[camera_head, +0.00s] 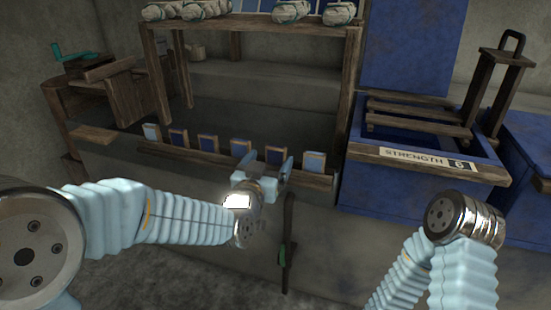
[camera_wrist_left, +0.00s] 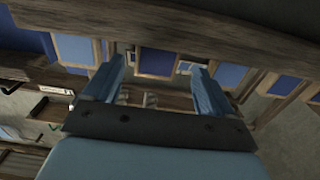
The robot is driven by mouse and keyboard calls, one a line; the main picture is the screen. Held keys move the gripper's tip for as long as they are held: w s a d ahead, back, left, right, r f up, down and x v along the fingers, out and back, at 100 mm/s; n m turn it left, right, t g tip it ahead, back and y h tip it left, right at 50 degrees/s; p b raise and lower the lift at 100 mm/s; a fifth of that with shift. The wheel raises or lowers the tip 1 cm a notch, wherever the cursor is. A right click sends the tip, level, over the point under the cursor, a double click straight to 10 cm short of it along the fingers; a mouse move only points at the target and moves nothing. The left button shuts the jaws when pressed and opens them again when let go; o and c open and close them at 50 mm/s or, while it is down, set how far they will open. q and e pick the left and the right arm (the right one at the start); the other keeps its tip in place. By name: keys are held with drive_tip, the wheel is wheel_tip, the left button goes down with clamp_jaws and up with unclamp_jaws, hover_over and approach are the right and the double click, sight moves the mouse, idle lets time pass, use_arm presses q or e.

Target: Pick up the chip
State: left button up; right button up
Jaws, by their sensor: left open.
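Several small wood-framed chips in different blues stand in a row on the loom's low front rail; which one the task means cannot be told. From the left there are a pale one (camera_head: 152,132), dark ones (camera_head: 179,139) and mid-blue ones (camera_head: 240,148), with another (camera_head: 314,161) at the right end. My left gripper (camera_head: 265,162) is open in front of the right part of the row and partly hides a chip there. In the left wrist view, a dark blue chip (camera_wrist_left: 156,62) shows between the open fingers (camera_wrist_left: 157,85), with nothing gripped. My right gripper is out of view.
The wooden loom frame (camera_head: 352,85) with wrapped rolls (camera_head: 290,11) on top rises behind the row. A blue box labelled STRENGTH (camera_head: 425,160) stands to the right. A dark upright lever (camera_head: 288,235) with a green part is below my left gripper.

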sight(275, 157)
use_arm(q)
drive_tip(key=x, duration=0.4)
drive_tip(key=shift+d+f, duration=0.25)
drive_tip(key=shift+f, duration=0.1)
drive_tip(key=c, duration=1)
drive_tip(key=shift+c, duration=0.2)
drive_tip(key=shift+r, duration=0.1)
